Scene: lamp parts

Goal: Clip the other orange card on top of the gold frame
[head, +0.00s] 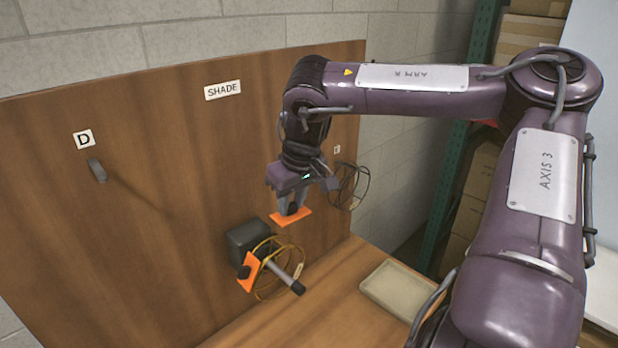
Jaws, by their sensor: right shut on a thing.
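My right gripper (292,208) points down, shut on an orange card (291,217) that lies roughly flat under its fingertips. It hangs above the gold frame (261,288), a thin wire-like ring shape on a dark grey block (246,240) at the wooden board. A gap shows between the held card and the frame. Another orange card (250,272) is at the left side of the frame, tilted, with a dark clip-like piece (243,271) on it. A grey rod with a black end (284,277) sticks out through the frame. My left gripper is not in view.
The upright wooden board (150,220) bears a SHADE label (222,90), a D label (84,139) and a grey peg (97,170). A shallow beige tray (397,288) lies on the wooden table (300,325).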

